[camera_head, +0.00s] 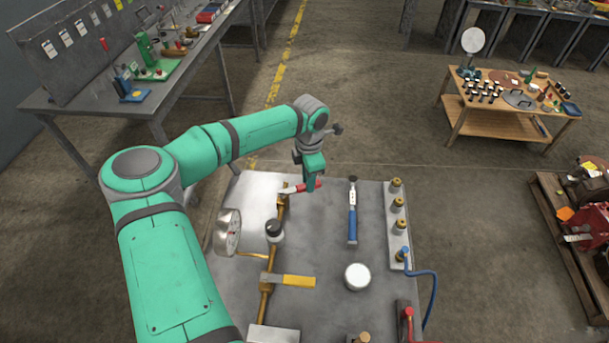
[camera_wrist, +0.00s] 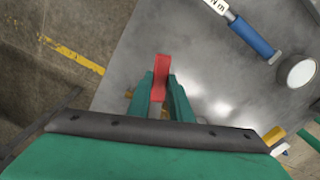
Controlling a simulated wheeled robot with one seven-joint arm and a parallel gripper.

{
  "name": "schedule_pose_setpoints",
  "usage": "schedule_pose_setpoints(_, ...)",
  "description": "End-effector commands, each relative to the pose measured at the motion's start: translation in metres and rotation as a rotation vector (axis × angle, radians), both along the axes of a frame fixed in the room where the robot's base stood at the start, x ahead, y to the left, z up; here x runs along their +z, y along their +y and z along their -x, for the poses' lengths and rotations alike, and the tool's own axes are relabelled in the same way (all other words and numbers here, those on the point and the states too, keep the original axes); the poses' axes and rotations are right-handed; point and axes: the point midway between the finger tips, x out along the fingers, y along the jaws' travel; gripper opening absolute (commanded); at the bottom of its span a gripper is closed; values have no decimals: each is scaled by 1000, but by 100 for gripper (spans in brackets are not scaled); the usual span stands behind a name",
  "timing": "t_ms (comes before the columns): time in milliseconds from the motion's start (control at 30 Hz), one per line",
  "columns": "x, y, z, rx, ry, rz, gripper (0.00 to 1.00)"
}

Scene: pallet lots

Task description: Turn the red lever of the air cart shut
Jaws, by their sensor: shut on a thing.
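The red lever (camera_head: 309,186) is on the brass pipe (camera_head: 282,209) at the far end of the air cart's grey top (camera_head: 325,250). It points to the right, across the pipe's run. My gripper (camera_head: 311,182) is at the lever's red end, coming down from above. In the wrist view the red lever (camera_wrist: 158,78) sits between the two green fingers of my gripper (camera_wrist: 161,92), which are shut on it. The fingers partly hide the lever in both views.
A blue-handled tool (camera_head: 352,215) lies right of the lever. A gauge (camera_head: 227,232), a black-capped fitting (camera_head: 274,231) and a yellow lever (camera_head: 294,280) are nearer. A white round thing (camera_head: 357,276), brass fittings (camera_head: 397,203) and a blue hose (camera_head: 432,292) are at right.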

Motion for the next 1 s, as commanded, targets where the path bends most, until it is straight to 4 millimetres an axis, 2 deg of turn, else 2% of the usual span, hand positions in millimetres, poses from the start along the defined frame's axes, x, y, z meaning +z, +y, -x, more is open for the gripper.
schedule_pose_setpoints(200,0,-1,17,-182,3,-1,0)
schedule_pose_setpoints(500,0,-1,31,-356,1,-1,0)
schedule_pose_setpoints(1000,0,-1,37,-436,2,-2,0)
